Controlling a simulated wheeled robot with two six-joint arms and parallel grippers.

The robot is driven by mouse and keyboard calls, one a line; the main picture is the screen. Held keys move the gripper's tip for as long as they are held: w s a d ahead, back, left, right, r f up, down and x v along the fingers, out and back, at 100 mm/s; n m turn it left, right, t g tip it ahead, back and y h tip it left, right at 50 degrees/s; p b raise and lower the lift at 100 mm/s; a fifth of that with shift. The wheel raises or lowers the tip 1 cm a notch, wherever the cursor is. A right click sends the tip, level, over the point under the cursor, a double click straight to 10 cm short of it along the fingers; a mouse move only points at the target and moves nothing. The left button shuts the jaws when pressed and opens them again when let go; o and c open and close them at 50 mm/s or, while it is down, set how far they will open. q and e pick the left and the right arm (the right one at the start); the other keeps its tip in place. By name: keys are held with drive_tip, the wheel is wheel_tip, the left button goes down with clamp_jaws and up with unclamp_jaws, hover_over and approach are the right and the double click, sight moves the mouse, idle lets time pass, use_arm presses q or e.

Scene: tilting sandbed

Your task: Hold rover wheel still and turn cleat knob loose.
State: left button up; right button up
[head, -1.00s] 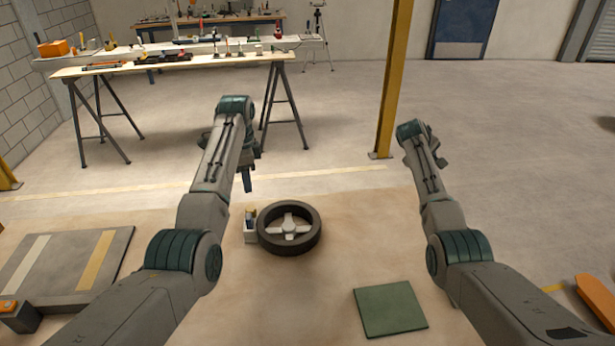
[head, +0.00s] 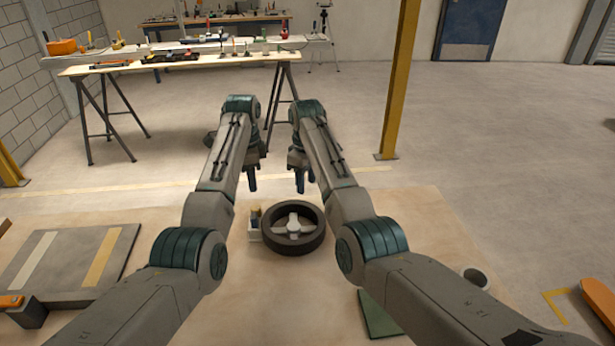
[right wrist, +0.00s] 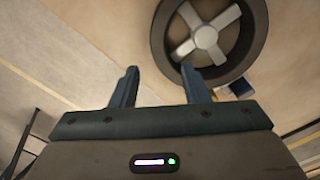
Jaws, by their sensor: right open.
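The rover wheel (head: 292,228) lies flat on the sand-coloured bed, with a dark tyre and a pale four-armed hub. It also shows at the top of the right wrist view (right wrist: 205,37). I cannot make out a cleat knob on it. My right gripper (head: 300,184) is open and empty, above and behind the wheel in the head view; its two fingers stand apart in the right wrist view (right wrist: 160,86), short of the tyre. My left gripper (head: 252,184) hangs behind and left of the wheel; its jaw gap is not visible.
A small pale box (head: 254,232) with small items stands against the wheel's left side. A green mat (head: 378,316) lies partly under my right arm, and a grey cup (head: 475,275) stands at right. A grey striped platform (head: 75,265) is at left. A yellow post (head: 398,90) rises behind.

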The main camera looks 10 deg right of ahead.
sight(307, 204)
wheel_tip(307, 204, down, 10)
idle(0.4)
drive_tip(key=shift+c, duration=0.4)
clamp_jaws()
